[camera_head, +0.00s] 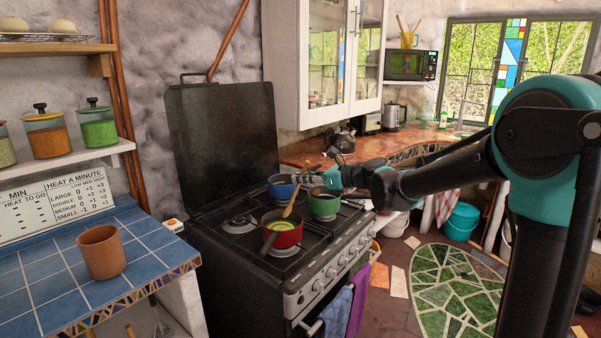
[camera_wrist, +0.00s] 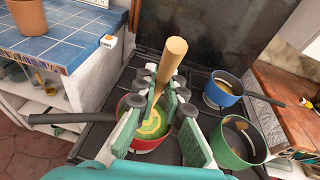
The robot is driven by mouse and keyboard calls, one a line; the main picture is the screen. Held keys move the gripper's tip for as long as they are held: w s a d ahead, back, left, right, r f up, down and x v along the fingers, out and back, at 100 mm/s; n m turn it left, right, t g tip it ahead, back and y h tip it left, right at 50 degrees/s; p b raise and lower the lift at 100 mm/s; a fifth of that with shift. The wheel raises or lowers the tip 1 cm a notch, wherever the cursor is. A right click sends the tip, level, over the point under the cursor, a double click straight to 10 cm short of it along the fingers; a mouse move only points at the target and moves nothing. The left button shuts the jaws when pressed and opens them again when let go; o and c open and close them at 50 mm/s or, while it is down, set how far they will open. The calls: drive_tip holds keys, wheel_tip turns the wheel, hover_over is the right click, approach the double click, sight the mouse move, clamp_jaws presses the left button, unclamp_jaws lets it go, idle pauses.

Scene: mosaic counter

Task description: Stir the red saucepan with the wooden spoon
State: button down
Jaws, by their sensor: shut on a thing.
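The red saucepan (camera_head: 285,240) stands on the front of the stove with green, swirled contents (camera_wrist: 152,122). Its dark handle points left in the wrist view. The wooden spoon (camera_head: 292,203) stands tilted in the saucepan, its lower end hidden in the contents or behind my fingers. My gripper (camera_wrist: 160,100) is above the pan, shut on the spoon's handle (camera_wrist: 170,62), which sticks up beyond the fingers. In the head view my gripper (camera_head: 305,179) is at the spoon's upper end.
A green pot (camera_head: 324,205) stands close right of the red saucepan, and a blue pot (camera_head: 281,187) stands behind it. The stove's raised dark lid (camera_head: 222,135) is at the back. A blue tiled counter (camera_head: 60,275) with a clay pot (camera_head: 101,252) is at left.

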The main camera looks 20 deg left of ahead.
sight(295, 194)
drive_tip(key=shift+w+a+f, duration=0.2)
drive_tip(key=shift+a+f, duration=0.25)
drive_tip(key=shift+f, duration=0.65)
drive_tip(key=shift+w+a+f, duration=0.15)
drive_tip(key=shift+a+f, duration=0.25)
drive_tip(key=shift+f, duration=0.7)
drive_tip(key=shift+w+a+f, duration=0.2)
drive_tip(key=shift+a+f, duration=0.25)
drive_tip(key=shift+f, duration=0.65)
drive_tip(key=shift+d, duration=0.15)
